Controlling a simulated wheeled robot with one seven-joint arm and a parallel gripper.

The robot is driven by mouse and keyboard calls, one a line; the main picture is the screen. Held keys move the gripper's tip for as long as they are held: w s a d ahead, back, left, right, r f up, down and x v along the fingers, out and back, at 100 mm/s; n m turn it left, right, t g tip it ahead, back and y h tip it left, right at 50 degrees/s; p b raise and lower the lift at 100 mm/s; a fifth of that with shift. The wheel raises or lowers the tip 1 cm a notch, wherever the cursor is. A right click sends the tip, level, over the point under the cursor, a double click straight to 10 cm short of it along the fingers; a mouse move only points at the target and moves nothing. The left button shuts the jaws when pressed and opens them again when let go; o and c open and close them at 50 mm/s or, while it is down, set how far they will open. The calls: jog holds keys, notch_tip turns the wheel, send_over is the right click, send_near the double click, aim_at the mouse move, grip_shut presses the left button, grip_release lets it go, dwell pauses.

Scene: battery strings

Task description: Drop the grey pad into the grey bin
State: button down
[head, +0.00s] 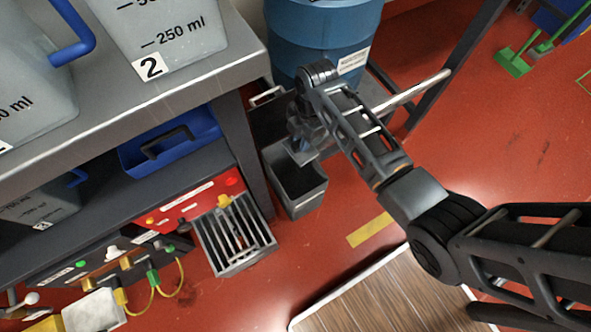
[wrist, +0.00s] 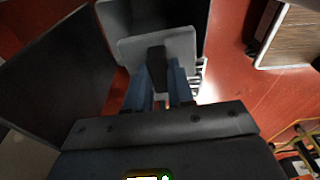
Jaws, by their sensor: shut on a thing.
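The grey bin (head: 298,205) stands on the red floor beside the bench leg, its open top facing up. In the wrist view the bin (wrist: 205,22) shows behind the pad, with a dark inside. My gripper (head: 303,148) is at the bin's back edge, over its opening. In the wrist view its two blue fingers (wrist: 160,82) are shut on the dark middle part of the grey pad (wrist: 128,50). The pad is a flat light grey plate and appears to be over the bin's opening. Its exact height above the rim is hard to tell.
A blue drum (head: 325,45) stands behind the bin. A metal grate (head: 235,235) lies to the left, by a red panel (head: 190,202). The bench (head: 225,70) with jugs overhangs at left. Open red floor and a wooden platform (head: 385,295) lie at the front right.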

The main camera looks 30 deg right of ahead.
jog(key=shift+f+b, duration=2.35)
jog(key=shift+f, duration=0.25)
jog(key=c, duration=0.9)
grip_release()
jog(key=shift+d+r+p, duration=0.2)
jog(key=shift+r+p, duration=0.25)
jog(key=shift+r, duration=0.85)
jog(key=shift+d+r+p, duration=0.15)
jog(key=shift+r+p, duration=0.35)
jog(key=shift+r, duration=0.85)
jog(key=shift+d+r+p, duration=0.2)
jog(key=shift+r+p, duration=0.25)
jog(key=shift+r, duration=0.85)
